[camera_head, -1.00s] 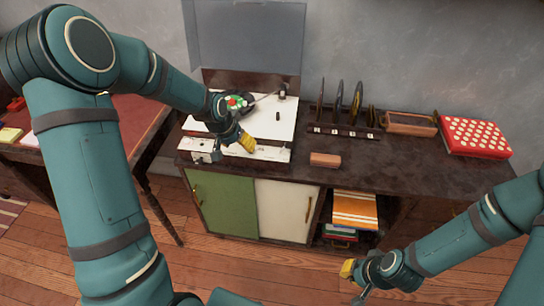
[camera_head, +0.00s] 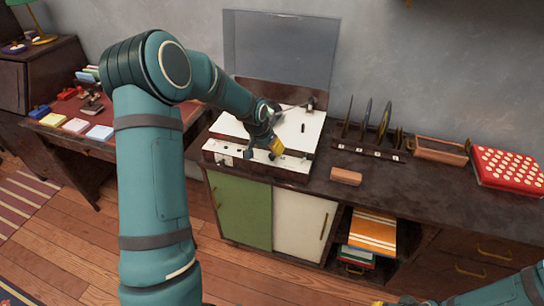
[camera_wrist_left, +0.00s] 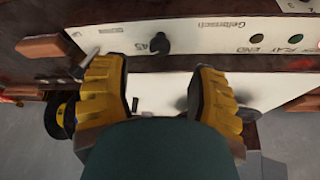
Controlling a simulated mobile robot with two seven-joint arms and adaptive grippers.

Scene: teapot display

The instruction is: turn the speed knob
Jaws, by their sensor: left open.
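The record player (camera_head: 240,131) is a white deck on the dark cabinet, with a clear lid raised behind it. In the left wrist view its pale front panel (camera_wrist_left: 215,38) carries a black knob (camera_wrist_left: 159,43) beside the printed "45". My left gripper (camera_head: 276,147) is over the front right part of the deck. In the left wrist view its yellow fingers (camera_wrist_left: 157,85) are spread and empty, one to each side below the knob, apart from it in the picture. In the head view I cannot make out the knob clearly. My right gripper (camera_head: 379,303) shows only a yellow sliver at the bottom edge.
A wooden block (camera_head: 346,176) lies right of the player. A rack of upright discs (camera_head: 368,152), an open wooden box (camera_head: 441,151) and a red dotted box (camera_head: 507,167) stand further right.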

